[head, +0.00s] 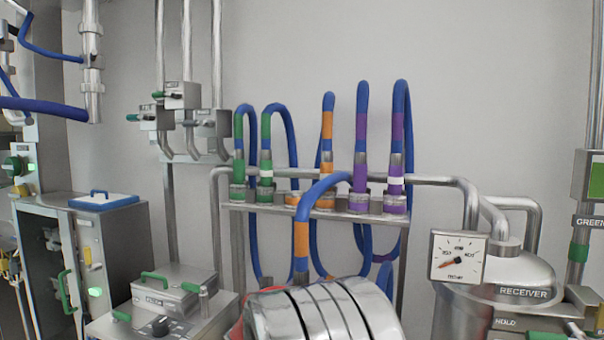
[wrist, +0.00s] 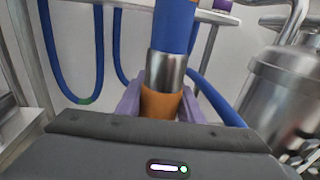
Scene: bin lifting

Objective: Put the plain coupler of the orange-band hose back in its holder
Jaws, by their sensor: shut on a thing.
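My gripper (wrist: 161,108) is shut on the plain coupler (wrist: 166,72) of the orange-band hose in the wrist view. The coupler shows a silver collar above an orange part between the jaws. In the head view the orange-band hose (head: 301,238) arches down in front of the rack; my metal arm link hides the gripper and coupler. An orange-ringed holder (head: 292,198) on the rack appears empty, behind the held hose and partly covered. To its right, another orange-band hose (head: 326,125) with a whitish ring stands in its holder.
The rack rail (head: 280,208) also holds two green-band hoses (head: 265,130) on the left and two purple-band hoses (head: 397,128) on the right. Blue hose loops hang below it. A receiver tank (head: 500,290) with a dial (head: 457,258) stands at right.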

